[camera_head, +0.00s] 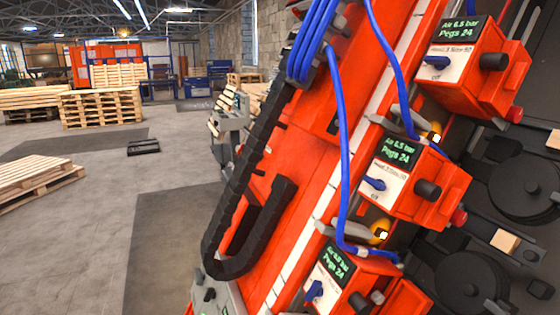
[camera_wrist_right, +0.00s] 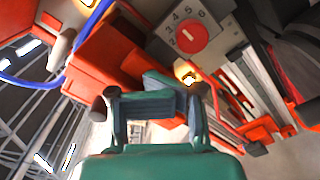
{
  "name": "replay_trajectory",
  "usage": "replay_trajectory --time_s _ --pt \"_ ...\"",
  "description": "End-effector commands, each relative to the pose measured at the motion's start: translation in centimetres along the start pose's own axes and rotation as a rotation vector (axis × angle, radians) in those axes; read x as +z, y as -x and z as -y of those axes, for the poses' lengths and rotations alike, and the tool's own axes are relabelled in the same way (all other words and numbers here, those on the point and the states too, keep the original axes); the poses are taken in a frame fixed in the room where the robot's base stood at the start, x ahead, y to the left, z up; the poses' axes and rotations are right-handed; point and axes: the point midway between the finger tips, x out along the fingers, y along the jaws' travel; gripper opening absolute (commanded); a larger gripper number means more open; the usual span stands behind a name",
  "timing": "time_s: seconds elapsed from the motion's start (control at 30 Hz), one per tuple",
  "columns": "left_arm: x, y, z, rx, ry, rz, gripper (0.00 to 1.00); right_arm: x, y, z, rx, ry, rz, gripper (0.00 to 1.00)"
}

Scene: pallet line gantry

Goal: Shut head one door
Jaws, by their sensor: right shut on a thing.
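Three red pegging heads stand in a slanted row in the head view: the upper head (camera_head: 470,68), the middle head (camera_head: 415,180) and the lower head (camera_head: 352,280). Their displays read Air 6.5 bar and Pegs 24. I cannot tell which is head one, and no door is clearly recognisable. Neither gripper shows in the head view.
A red dial (camera_wrist_right: 192,38) with numbers is above the gripper in the right wrist view. Blue hoses (camera_head: 343,150) and a black cable chain (camera_head: 243,175) run along the red gantry. Pallets (camera_head: 100,105) stand at left; the floor between is largely clear.

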Motion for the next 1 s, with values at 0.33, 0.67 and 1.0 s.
replay_trajectory --time_s 0.33,0.67,1.0 --pt "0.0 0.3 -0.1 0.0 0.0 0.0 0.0 -0.7 -0.1 -0.6 0.001 -0.001 -0.007 0.0" --pt "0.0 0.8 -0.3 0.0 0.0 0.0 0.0 -2.0 0.0 -1.9 0.005 0.0 -0.01 0.0" --pt "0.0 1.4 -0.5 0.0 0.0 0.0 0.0 -3.1 0.1 -3.2 0.007 0.002 -0.01 0.0"
